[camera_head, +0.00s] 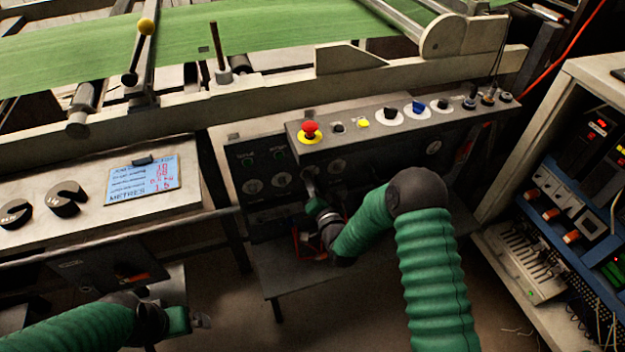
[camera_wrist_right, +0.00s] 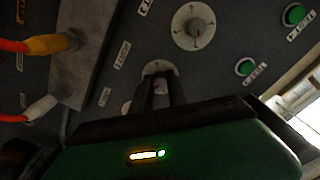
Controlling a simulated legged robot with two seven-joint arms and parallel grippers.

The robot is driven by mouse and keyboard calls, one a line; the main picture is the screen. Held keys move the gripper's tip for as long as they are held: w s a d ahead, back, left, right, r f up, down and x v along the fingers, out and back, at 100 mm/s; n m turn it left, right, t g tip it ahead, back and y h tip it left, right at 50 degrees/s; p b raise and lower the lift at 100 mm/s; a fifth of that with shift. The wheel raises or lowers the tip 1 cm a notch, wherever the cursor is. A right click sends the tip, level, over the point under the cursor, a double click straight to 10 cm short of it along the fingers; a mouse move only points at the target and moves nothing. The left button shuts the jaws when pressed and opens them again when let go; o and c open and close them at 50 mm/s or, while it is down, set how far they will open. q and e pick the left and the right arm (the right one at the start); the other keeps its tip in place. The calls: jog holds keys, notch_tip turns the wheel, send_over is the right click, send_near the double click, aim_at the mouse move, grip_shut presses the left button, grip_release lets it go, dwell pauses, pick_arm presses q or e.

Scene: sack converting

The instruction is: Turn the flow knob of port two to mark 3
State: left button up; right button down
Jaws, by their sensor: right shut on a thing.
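A dark panel (camera_head: 262,212) below the console carries a row of pale round dials with knobs. My right gripper (camera_head: 311,186) reaches this panel below the red button. In the right wrist view, my right gripper's fingers (camera_wrist_right: 160,92) are shut on a knob at a pale dial (camera_wrist_right: 157,67). The fingers hide the knob and most of its scale, so its mark cannot be read. Another pale dial (camera_wrist_right: 193,26) shows clear above it.
A red mushroom button (camera_head: 310,129) and several switches top the console (camera_head: 392,122) above my right gripper. Orange and white-ended hoses (camera_wrist_right: 45,106) stand at the left of the wrist view. An open cabinet (camera_head: 560,150) is at the right. A METRES display (camera_head: 145,180) is at the left.

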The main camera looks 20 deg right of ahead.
jog(key=shift+d+f+m+p, duration=0.1)
jog(key=shift+m+p, duration=0.25)
jog(key=shift+m, duration=1.2)
jog(key=shift+f+m+p, duration=0.1)
jog(key=shift+m+p, duration=0.2)
jog(key=shift+m, duration=1.25)
jog(key=shift+s, duration=0.1)
jog(key=c, duration=1.4)
grip_release()
jog(key=shift+c, duration=0.2)
jog(key=shift+o, duration=0.7)
jog(key=shift+r, duration=0.15)
jog(key=s+p, duration=0.4)
jog(key=s, duration=1.2)
jog(key=shift+s+d+r, duration=0.2)
jog(key=shift+s+d, duration=0.1)
jog(key=shift+s, duration=0.05)
